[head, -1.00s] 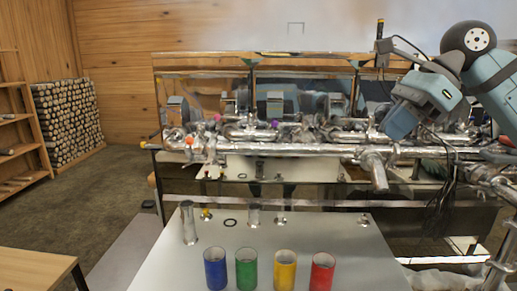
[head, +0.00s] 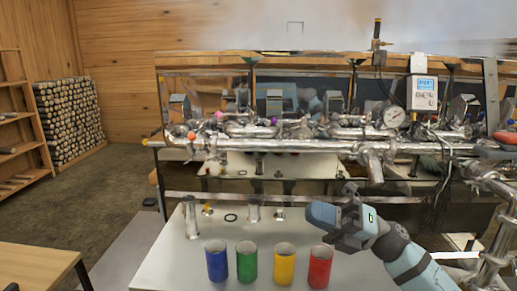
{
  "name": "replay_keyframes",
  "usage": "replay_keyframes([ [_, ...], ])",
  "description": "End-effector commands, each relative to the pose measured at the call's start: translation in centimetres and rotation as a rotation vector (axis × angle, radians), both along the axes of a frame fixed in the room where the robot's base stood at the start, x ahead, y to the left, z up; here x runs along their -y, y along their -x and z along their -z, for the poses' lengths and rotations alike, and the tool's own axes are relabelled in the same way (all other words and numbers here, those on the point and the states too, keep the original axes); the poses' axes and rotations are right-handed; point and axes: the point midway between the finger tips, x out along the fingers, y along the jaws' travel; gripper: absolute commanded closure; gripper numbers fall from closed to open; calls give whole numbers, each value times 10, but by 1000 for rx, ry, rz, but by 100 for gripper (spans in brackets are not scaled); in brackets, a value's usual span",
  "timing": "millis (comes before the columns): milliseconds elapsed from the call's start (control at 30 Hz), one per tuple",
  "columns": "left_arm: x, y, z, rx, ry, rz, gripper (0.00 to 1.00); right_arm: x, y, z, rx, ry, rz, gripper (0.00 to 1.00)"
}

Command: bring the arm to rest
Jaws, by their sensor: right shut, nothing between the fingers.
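My right arm comes in from the lower right, low over the pale table (head: 180,262). My right gripper (head: 350,191) is at the table's right part, behind and a little right of the red cup. It is shut and holds nothing; its fingertips are small and dark in the view. It appears apart from the cups. My left gripper is out of view.
Blue (head: 216,262), green (head: 246,262), yellow (head: 284,264) and red (head: 320,267) cups stand in a row at the table's front. Metal cylinders (head: 253,209) stand behind them. The steel evaporator pipes (head: 290,146) and a gauge (head: 393,116) lie beyond.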

Motion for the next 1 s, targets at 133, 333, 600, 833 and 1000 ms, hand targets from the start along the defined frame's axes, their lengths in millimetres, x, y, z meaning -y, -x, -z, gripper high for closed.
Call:
replay_keyframes([
  [133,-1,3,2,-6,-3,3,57,10,-5,58,-389,-230,114,100],
  [333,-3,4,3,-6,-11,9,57,37,0,159,-930,-489,292,100],
  [600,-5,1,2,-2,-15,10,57,69,73,326,-1664,-753,557,100],
  [833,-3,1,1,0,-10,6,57,79,156,414,-2082,-865,721,100],
  [1000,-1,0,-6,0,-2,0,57,80,214,447,-2312,-918,811,100],
])
